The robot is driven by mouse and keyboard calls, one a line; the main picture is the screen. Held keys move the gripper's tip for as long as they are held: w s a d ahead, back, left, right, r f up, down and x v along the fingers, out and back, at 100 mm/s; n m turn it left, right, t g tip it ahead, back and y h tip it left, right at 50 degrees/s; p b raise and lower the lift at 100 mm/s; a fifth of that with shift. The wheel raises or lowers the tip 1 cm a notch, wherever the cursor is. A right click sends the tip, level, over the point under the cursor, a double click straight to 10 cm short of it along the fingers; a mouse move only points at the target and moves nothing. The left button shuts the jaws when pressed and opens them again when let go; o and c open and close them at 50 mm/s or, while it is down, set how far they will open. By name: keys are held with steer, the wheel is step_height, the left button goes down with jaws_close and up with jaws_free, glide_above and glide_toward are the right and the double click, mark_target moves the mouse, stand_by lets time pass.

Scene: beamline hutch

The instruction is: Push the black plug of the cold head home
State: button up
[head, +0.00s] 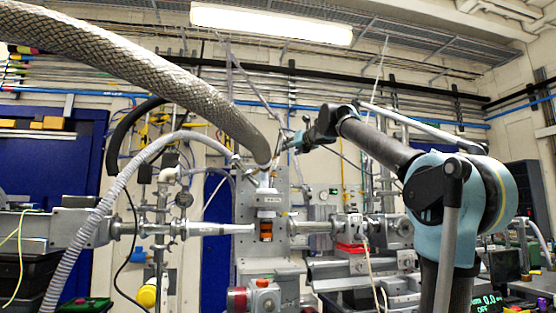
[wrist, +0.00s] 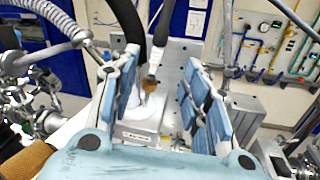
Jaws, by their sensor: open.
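The cold head (head: 268,196) stands upright on the beamline in the middle of the head view, a pale grey body with an orange-and-black part below it. In the wrist view its pale top (wrist: 142,112) lies between my fingers. A dark plug (wrist: 155,62) on a black cable hangs over it, with a brass-coloured piece just below. I cannot tell how far the plug is seated. My gripper (head: 291,141) is above the cold head in the head view. In the wrist view my gripper (wrist: 160,68) is open, its blue-padded fingers on both sides of the plug, apart from it.
A thick braided hose (head: 175,83) arches down from the upper left to near the cold head. A ribbed grey hose (head: 105,205) and a black hose (head: 112,145) curve on the left. Beam pipes (head: 215,229) run at both sides of the cold head.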

mark_target(279, 154)
steer(key=x, duration=1.5)
steer(key=shift+w+a, duration=0.15)
steer(key=shift+w, duration=0.1)
